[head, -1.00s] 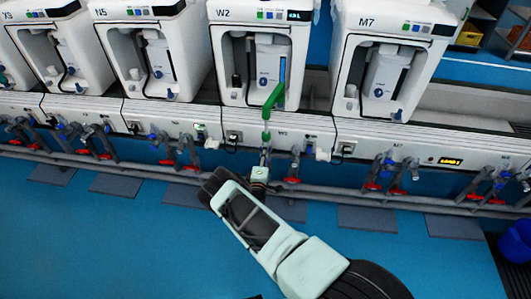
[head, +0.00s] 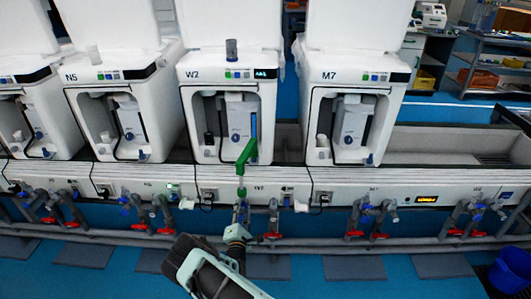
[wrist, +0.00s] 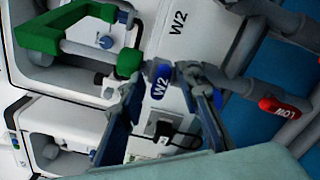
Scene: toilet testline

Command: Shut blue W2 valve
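The blue W2 valve handle (wrist: 160,78) shows in the wrist view, with "W2" in white on it. It sits on a grey pipe fitting below the white panel marked W2 (wrist: 178,22). My gripper (wrist: 168,84) is open, its two blue-grey fingers apart on either side of the blue handle. I cannot tell whether either finger touches it. In the head view my gripper (head: 241,212) is at the pipe row under the W2 unit (head: 225,75), and it hides the blue handle there.
A red-handled valve (wrist: 283,107) is on the pipe at right in the wrist view. A green bent piece (head: 248,152) stands just above my gripper, in front of the W2 unit. Similar valves line the pipe (head: 330,245).

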